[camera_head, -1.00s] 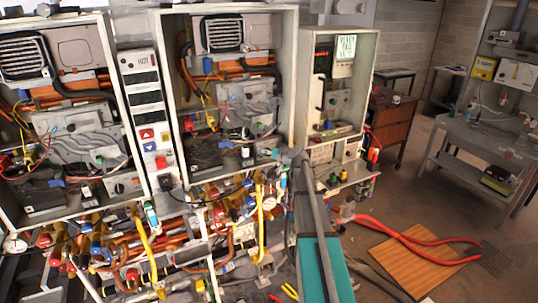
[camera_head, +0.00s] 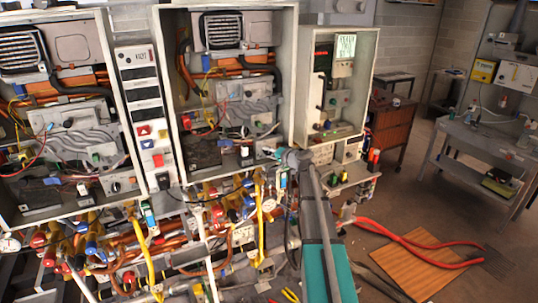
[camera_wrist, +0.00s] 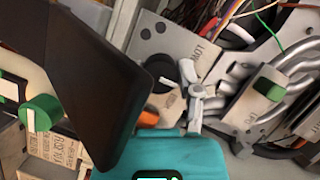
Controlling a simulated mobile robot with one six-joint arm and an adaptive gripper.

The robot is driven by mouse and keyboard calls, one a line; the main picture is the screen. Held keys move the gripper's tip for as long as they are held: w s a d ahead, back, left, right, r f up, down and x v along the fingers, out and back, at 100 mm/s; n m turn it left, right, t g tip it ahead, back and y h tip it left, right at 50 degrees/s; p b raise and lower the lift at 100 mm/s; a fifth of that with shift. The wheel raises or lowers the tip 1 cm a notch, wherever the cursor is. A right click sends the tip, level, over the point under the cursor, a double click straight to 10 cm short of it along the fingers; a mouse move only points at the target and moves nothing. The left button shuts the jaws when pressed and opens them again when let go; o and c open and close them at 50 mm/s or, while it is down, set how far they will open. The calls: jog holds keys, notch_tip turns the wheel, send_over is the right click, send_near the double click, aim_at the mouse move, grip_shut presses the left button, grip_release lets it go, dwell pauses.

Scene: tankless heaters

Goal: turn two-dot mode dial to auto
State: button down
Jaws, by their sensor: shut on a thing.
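In the wrist view, a grey plate with two dark dots (camera_wrist: 152,30) carries printed lettering that is too blurred to read surely. The black two-dot mode dial (camera_wrist: 158,68) sits below the dots and bears a short white mark on its lower right side. The grey fingers of my gripper (camera_wrist: 186,74) are shut on the dial's right side and hide part of it. In the head view, my gripper (camera_head: 276,152) is at the lower right corner of the middle heater (camera_head: 292,75). The dial cannot be made out clearly there.
A large dark block (camera_wrist: 100,85) fills the wrist view's left middle. Green knobs stand left (camera_wrist: 40,113) and right (camera_wrist: 270,84) of the plate, with grey hoses and wires close by. In the head view, pipes and yellow valves (camera_head: 262,225) crowd below the heaters.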

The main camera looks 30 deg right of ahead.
dwell(0.3)
jog(key=shift+c, duration=1.5)
grip_release()
